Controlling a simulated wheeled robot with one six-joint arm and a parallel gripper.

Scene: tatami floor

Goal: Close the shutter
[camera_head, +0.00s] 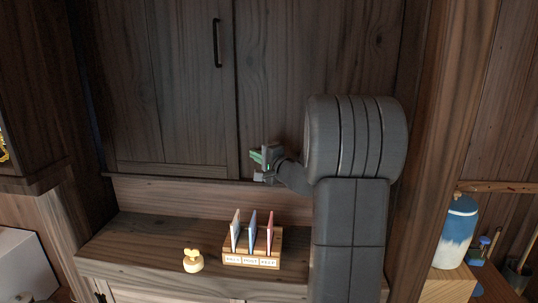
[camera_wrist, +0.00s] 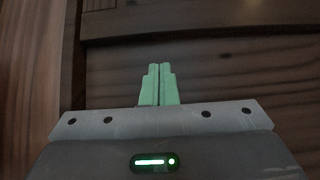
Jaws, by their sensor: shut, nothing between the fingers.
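Dark wooden cabinet panels (camera_head: 165,90) fill the back above a wooden counter; I cannot tell for sure which part is the shutter. The left panel has a black vertical handle (camera_head: 217,43) near its right edge. My gripper (camera_head: 256,157) is in front of the panels' lower part, right of the seam between them and below the handle. Its green fingers are together and empty, and they also show in the wrist view (camera_wrist: 160,68) before dark wood with a raised trim (camera_wrist: 210,20). I cannot tell whether they touch the wood. My arm hides part of the right panel.
On the counter (camera_head: 135,245) stand a wooden holder (camera_head: 251,262) with three upright cards and a small yellow object (camera_head: 193,261). A wooden post (camera_head: 445,130) rises on the right, with a blue-and-white jar (camera_head: 456,232) beyond it. The counter's left part is clear.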

